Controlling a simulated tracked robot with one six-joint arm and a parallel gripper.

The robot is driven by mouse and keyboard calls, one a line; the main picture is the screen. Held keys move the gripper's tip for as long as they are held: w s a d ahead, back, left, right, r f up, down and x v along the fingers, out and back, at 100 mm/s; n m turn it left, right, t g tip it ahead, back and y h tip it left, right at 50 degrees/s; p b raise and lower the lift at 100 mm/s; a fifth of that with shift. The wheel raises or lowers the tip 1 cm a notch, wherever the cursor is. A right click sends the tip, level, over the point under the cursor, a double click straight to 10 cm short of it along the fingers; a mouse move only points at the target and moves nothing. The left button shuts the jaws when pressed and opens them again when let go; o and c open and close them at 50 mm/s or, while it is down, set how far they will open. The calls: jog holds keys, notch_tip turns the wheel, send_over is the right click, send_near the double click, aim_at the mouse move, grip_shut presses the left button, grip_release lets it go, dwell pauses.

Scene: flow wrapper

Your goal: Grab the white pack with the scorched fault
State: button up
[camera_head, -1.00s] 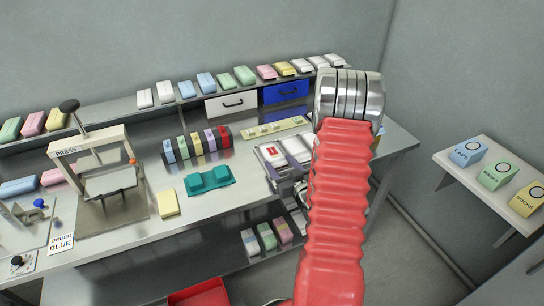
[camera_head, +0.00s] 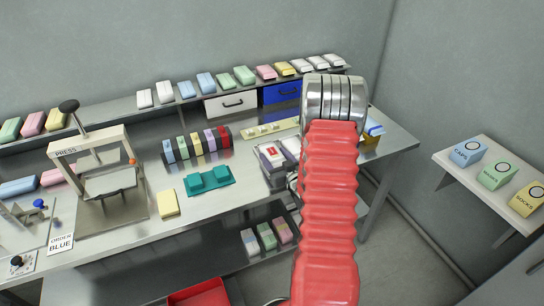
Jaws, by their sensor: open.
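A light pack with a red mark (camera_head: 272,154) lies in a grey holder on the bench, just left of my arm. A second pale pack (camera_head: 292,146) lies beside it, partly covered by my arm. White packs also sit on the back shelf: a group at the right end (camera_head: 318,62) and two further left, one of them here (camera_head: 145,98). No scorch mark can be made out on any of them at this size. My red-sleeved arm with its metal wrist reaches over the bench's right part.
The press (camera_head: 100,185) stands on the left. A teal tray (camera_head: 209,179), a yellow pack (camera_head: 167,204) and a rack of coloured packs (camera_head: 197,145) occupy the bench middle. A side shelf (camera_head: 480,190) holds labelled blocks.

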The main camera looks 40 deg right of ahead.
dwell(0.4)
jog(key=c, duration=0.7)
jog(key=shift+r, duration=0.15)
jog(key=shift+r, duration=4.9)
